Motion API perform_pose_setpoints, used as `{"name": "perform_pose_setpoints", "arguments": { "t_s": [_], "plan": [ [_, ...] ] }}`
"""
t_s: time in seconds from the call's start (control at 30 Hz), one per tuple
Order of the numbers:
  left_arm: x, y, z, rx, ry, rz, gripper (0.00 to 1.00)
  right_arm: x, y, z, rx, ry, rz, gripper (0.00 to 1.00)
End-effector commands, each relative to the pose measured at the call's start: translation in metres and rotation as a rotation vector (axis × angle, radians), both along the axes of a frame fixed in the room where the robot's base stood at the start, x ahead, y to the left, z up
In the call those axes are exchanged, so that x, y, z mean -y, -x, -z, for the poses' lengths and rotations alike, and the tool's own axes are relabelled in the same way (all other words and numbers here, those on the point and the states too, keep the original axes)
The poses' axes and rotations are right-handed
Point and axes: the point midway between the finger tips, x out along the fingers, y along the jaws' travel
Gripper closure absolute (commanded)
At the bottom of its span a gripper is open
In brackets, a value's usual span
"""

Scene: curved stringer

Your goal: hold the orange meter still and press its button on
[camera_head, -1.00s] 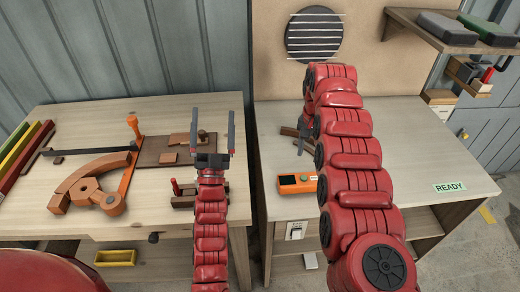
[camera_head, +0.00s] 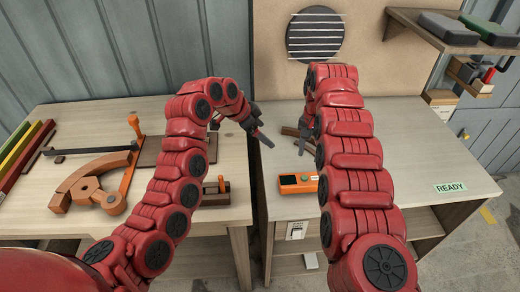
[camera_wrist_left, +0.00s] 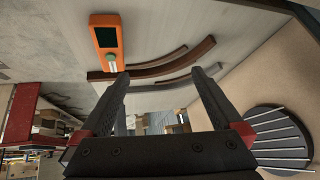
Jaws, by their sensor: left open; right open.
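The orange meter (camera_head: 298,188) lies on the right-hand bench, near its front left part. In the left wrist view the meter (camera_wrist_left: 120,44) shows a dark screen and a small pale green button (camera_wrist_left: 112,60) at the end nearer my gripper. My left gripper (camera_head: 264,127) is open and empty above the bench, behind and left of the meter. Its two fingers (camera_wrist_left: 157,75) are spread in the left wrist view, and the meter is apart from them. My right gripper (camera_head: 303,135) is partly hidden by its own arm, over the bench behind the meter; it holds nothing that I can see.
Brown curved strips (camera_head: 289,131) lie behind the meter, close to both grippers. A gap separates this bench from the left bench (camera_head: 60,225), which carries a curved wooden jig (camera_head: 88,182). A READY label (camera_head: 450,187) marks the clear right side of the bench.

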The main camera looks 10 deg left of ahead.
Motion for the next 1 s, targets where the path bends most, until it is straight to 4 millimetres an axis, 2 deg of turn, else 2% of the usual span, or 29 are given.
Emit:
{"name": "perform_pose_setpoints", "arguments": {
  "t_s": [0.03,0.13,0.2,0.3,0.43,0.57,1.0],
  "plan": [
    [0.002,0.016,0.001,-0.046,-0.037,0.066,0.00,0.000,0.000,0.000,0.000,0.000,0.000,0.50],
    [0.006,0.047,0.004,-0.133,-0.089,0.178,0.00,0.000,0.000,0.000,0.000,0.000,0.000,0.50],
    [0.008,0.061,0.006,-0.169,-0.111,0.227,0.00,0.000,0.000,0.000,0.000,0.000,0.000,0.50],
    [0.010,0.070,0.010,-0.198,-0.124,0.260,0.00,0.000,0.000,0.000,0.000,0.000,0.000,0.50],
    [0.015,0.071,0.020,-0.200,-0.123,0.269,0.00,0.000,0.000,0.000,0.000,0.000,0.000,0.50],
    [0.023,0.068,0.039,-0.200,-0.121,0.266,0.00,0.000,0.000,0.000,0.000,0.000,0.000,0.50],
    [0.053,0.058,0.123,-0.203,-0.127,0.263,0.00,0.000,0.000,0.000,0.000,0.000,0.000,0.50]
  ]
}}
